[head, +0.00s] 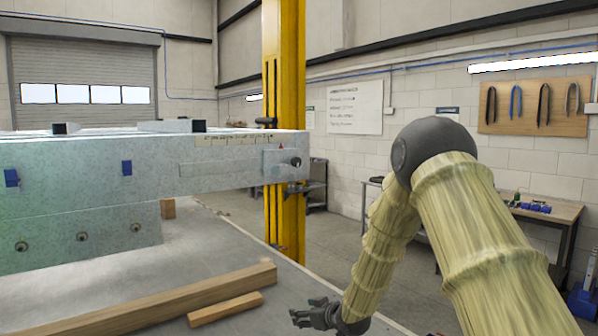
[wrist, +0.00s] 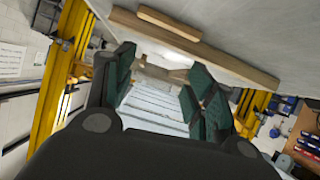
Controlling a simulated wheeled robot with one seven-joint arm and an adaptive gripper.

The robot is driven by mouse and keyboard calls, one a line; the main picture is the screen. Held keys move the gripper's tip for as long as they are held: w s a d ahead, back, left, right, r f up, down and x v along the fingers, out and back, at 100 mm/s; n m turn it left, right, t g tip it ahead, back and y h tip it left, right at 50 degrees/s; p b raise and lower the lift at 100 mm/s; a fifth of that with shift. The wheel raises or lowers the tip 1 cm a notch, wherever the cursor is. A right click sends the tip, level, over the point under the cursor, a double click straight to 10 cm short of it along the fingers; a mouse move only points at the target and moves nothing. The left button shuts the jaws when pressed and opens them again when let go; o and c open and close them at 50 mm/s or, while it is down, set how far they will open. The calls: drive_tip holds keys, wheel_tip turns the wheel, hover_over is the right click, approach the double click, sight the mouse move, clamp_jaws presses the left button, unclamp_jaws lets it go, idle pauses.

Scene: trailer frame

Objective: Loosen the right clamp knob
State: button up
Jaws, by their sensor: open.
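A dark round knob (head: 295,162) sits on a plate at the right end of the grey metal trailer frame (head: 225,160) in the head view. I cannot tell for certain that it is the right clamp knob. My gripper (head: 303,314) is low at the bottom centre of the head view, below and well apart from the knob. In the wrist view my gripper (wrist: 160,78) has its dark green-padded fingers spread, with nothing between them. I cannot make out the knob in the wrist view.
A long wooden beam (head: 180,302) and a shorter block (head: 225,309) lie on the grey table surface (head: 220,252) left of my gripper. A yellow post (head: 284,80) stands behind the frame's end. A workbench (head: 548,212) and tool board (head: 535,106) are at right.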

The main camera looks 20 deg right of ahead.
drive_tip(key=w+d+r+n+t+y+p, duration=0.15)
drive_tip(key=w+r, duration=0.25)
drive_tip(key=r, duration=0.8)
drive_tip(key=w+d+r+n+t+p, duration=0.1)
drive_tip(key=w+d+r+t, duration=0.2)
drive_tip(key=r, duration=1)
drive_tip(key=n+p, duration=0.2)
approach(298, 163)
drive_tip(key=shift+y, duration=0.45)
drive_tip(key=shift+p+x, duration=1.9)
drive_tip(key=shift+x, duration=2.75)
drive_tip(key=shift+d+f, duration=0.1)
drive_tip(key=shift+d, duration=0.1)
drive_tip(key=c, duration=1.1)
